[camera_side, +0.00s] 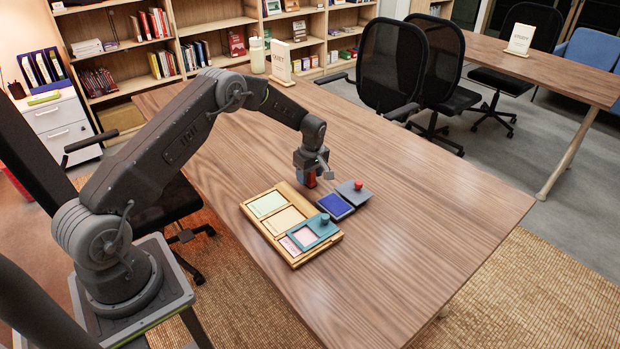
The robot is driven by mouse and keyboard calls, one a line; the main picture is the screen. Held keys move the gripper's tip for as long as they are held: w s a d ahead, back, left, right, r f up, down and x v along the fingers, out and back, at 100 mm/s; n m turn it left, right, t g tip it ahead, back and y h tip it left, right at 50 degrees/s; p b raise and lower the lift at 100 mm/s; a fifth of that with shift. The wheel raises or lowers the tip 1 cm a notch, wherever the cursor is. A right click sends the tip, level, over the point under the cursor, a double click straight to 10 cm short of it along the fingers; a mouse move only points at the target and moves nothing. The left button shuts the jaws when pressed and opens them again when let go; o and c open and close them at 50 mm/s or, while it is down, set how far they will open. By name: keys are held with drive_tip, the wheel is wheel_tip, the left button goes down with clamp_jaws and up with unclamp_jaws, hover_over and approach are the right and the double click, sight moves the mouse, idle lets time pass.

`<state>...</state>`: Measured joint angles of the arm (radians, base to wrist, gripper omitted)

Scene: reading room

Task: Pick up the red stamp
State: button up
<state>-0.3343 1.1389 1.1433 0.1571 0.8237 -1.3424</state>
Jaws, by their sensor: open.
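A small red block (311,181), which looks like the red stamp, stands on the wooden table directly below my gripper (317,172). My gripper points down at it and is open. The fingers partly hide the block, and I cannot tell whether they touch it. A narrow blue patch shows at the block's left side; I cannot tell what it belongs to.
A wooden tray (247,208) with coloured pads and a teal knobbed piece (325,228) lies in front. A blue pad (335,206) and a grey plate with a red knob (358,186) lie right of it. The table's right side (430,220) is clear.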

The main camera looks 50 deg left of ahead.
drive_tip(key=shift+c, duration=0.3)
drive_tip(key=c, duration=0.8)
drive_tip(key=shift+r, duration=0.15)
drive_tip(key=shift+c, duration=0.2)
drive_tip(key=shift+r, duration=0.6)
wheel_tip(320, 180, up, 3)
drive_tip(key=shift+f, duration=0.1)
drive_tip(key=s+a+r, duration=0.6)
drive_tip(key=s+a, duration=0.2)
drive_tip(key=shift+s+r, duration=0.3)
drive_tip(key=shift+r, duration=0.1)
